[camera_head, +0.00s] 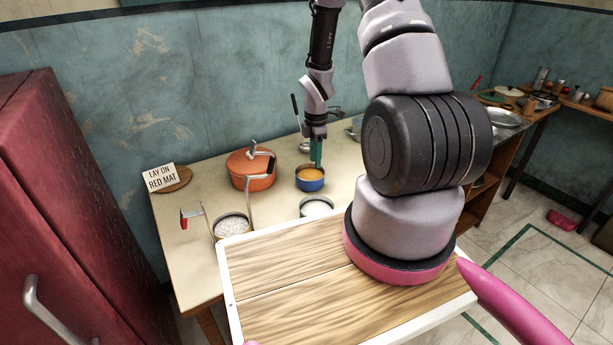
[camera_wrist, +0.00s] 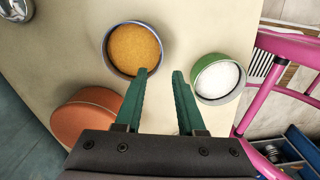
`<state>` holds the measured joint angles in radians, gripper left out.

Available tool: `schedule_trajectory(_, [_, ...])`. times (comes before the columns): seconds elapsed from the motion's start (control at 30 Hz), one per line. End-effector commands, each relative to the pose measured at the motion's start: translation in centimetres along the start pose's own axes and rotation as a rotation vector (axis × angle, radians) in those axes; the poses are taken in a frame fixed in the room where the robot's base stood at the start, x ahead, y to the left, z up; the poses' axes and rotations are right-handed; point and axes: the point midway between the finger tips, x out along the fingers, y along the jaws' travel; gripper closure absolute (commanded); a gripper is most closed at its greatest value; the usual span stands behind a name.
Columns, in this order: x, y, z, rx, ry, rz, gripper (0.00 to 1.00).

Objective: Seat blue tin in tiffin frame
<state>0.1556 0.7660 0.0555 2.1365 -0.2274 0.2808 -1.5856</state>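The blue tin (camera_head: 311,184), filled with something orange-yellow, stands upright on the counter; it also shows in the wrist view (camera_wrist: 134,50). The thin metal tiffin frame (camera_head: 249,190) stands to its left, around a tin with white contents (camera_head: 232,226). The frame is outside the wrist view. My gripper (camera_head: 316,160) points down at the blue tin. In the wrist view my gripper (camera_wrist: 160,72) is open and empty, its two green fingers apart. The left fingertip overlaps the tin's near rim and the right one lies beside the tin. I cannot tell whether they touch.
A green tin with white contents (camera_wrist: 219,78) stands close to the blue tin. An orange pot (camera_head: 251,168) stands behind the frame. A sign (camera_head: 161,178) reads "LAY ON RED MAT". Free counter lies between sign and frame. A red cabinet (camera_head: 70,200) stands at left.

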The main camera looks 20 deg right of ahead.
Motion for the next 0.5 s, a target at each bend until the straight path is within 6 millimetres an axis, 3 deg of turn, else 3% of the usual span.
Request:
schedule_trajectory(0.13, [2.6, -0.1, 0.0, 0.001, -0.001, -0.004, 0.61])
schedule_trajectory(0.5, [6.4, -0.1, 0.0, 0.003, -0.001, -0.004, 0.61])
